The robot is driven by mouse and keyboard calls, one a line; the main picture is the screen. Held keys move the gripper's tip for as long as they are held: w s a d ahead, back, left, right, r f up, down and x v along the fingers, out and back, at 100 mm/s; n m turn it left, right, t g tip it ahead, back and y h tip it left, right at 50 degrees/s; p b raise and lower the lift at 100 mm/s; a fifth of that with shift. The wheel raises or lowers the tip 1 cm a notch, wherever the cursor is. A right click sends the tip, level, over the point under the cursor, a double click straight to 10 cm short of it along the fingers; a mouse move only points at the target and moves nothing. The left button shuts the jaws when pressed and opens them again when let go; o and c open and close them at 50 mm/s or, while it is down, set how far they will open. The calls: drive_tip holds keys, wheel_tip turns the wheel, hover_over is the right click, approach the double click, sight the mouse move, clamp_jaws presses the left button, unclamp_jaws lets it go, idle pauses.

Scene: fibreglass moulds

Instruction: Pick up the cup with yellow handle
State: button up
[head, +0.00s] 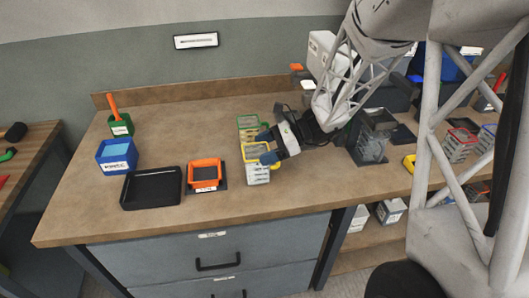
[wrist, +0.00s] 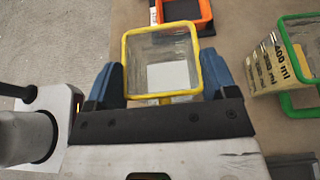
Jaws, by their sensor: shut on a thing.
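The clear cup with yellow rim and handle (head: 257,174) is at the middle of the wooden bench, upright, in the head view. In the wrist view the same cup (wrist: 160,50) sits between my two blue fingers, looking empty from above. My gripper (head: 264,148) is shut on this cup, with a finger against either side of its upper part; it also shows in the wrist view (wrist: 162,80). I cannot tell whether the cup's base touches the bench.
A clear green-rimmed cup (head: 248,122) stands close behind, marked 400 ml in the wrist view (wrist: 280,65). An orange-rimmed container (head: 206,174), a black tray (head: 151,188) and a blue bin (head: 116,155) are to the left. Dark containers (head: 369,147) stand to the right. The bench's left rear is mostly clear.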

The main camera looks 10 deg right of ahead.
wheel_tip(320, 180, up, 27)
drive_tip(key=shift+f, duration=0.15)
idle(0.4)
idle(0.6)
drive_tip(key=w+a+f+n+g+h, duration=0.1)
drive_tip(key=a+f+n+g, duration=0.2)
drive_tip(key=a+f, duration=0.4)
drive_tip(key=w+a+f+n+g+h, duration=0.1)
drive_tip(key=a+f, duration=0.6)
drive_tip(key=a, duration=1)
drive_tip(key=w+a+f+n+g+h, duration=0.1)
drive_tip(key=w+a+f+n+g, duration=0.2)
drive_tip(key=a+f+n+g, duration=0.2)
drive_tip(key=a+f, duration=0.3)
drive_tip(key=a, duration=0.4)
drive_tip(key=shift+w+a+g+h, duration=0.2)
drive_tip(key=shift+w+g+h, duration=0.1)
drive_tip(key=shift+h, duration=0.1)
drive_tip(key=shift+s, duration=0.1)
